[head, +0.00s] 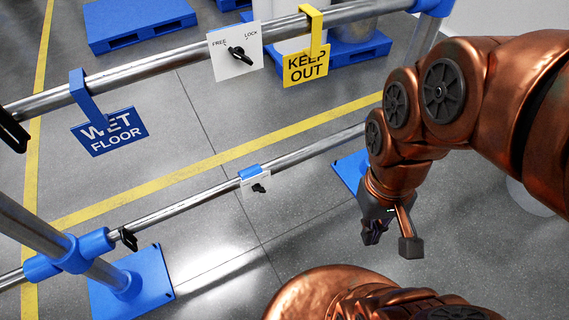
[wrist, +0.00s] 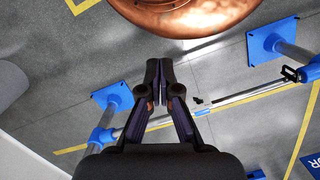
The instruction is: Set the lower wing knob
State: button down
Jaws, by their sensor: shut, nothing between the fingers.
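The lower wing knob (head: 259,188) is small and black on a white plate under a blue clip on the lower rail. Any lettering on its plate is too small to read. In the wrist view the knob (wrist: 198,101) shows small and dark beside the rail, right of the fingers. My gripper (head: 392,238) is right of the knob and apart from it in the head view. In the wrist view my gripper (wrist: 159,75) has its fingers together with nothing between them. An upper wing knob (head: 238,53) sits on a white plate marked FREE and LOCK.
The lower rail (head: 200,204) and upper rail (head: 160,62) run between blue-footed posts. A blue WET FLOOR sign (head: 110,132) and a yellow KEEP OUT sign (head: 306,65) hang from the upper rail. A black clip (head: 128,238) is on the lower rail. Floor near my gripper is clear.

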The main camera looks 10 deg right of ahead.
aim_at(257, 187)
jog(key=z, duration=0.3)
jog(key=k, duration=1.25)
jog(key=u, duration=1.6)
jog(key=i, duration=0.5)
jog(key=u, duration=0.05)
